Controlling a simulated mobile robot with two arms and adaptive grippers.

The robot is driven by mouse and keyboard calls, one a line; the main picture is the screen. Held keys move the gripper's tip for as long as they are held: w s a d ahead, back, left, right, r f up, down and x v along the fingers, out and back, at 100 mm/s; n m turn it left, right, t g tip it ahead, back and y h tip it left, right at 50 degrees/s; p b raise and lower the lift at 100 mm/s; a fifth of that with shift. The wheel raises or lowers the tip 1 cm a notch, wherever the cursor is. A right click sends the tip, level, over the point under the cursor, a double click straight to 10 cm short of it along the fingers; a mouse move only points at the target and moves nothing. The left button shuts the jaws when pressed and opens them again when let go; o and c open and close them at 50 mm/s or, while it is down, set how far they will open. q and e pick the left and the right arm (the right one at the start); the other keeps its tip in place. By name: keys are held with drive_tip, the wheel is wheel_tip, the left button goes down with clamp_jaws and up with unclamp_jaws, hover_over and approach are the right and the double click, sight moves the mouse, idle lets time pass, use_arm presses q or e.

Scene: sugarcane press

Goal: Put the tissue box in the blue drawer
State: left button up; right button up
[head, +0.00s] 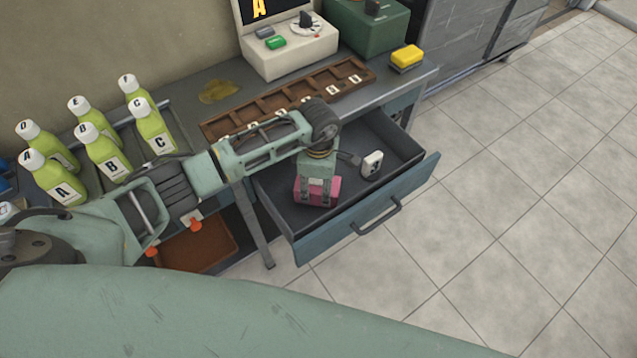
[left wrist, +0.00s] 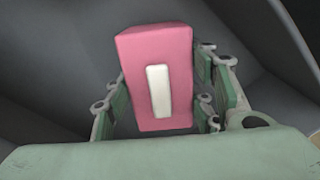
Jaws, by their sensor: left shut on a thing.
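The pink tissue box (head: 317,191), with a white slot on top, is held by my left gripper (head: 317,199) inside the outline of the open blue drawer (head: 376,213). In the left wrist view the tissue box (left wrist: 154,75) sits between the two green fingers of my left gripper (left wrist: 160,100). The fingers are shut on its sides. The dark drawer interior lies beneath it. I cannot tell whether the box touches the drawer floor. My right gripper is not in view.
A small white object (head: 371,164) lies in the drawer, right of the box. Several green bottles (head: 106,153) stand at the left. A wooden compartment tray (head: 275,106) and a yellow sponge-like block (head: 406,57) are on the table. The tiled floor at right is clear.

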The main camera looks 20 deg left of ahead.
sight(319, 183)
use_arm(q)
drive_tip(key=shift+f, duration=0.1)
drive_tip(key=o, duration=1.3)
drive_tip(key=shift+o, duration=0.2)
wheel_tip(319, 183, up, 12)
drive_tip(key=b, duration=0.1)
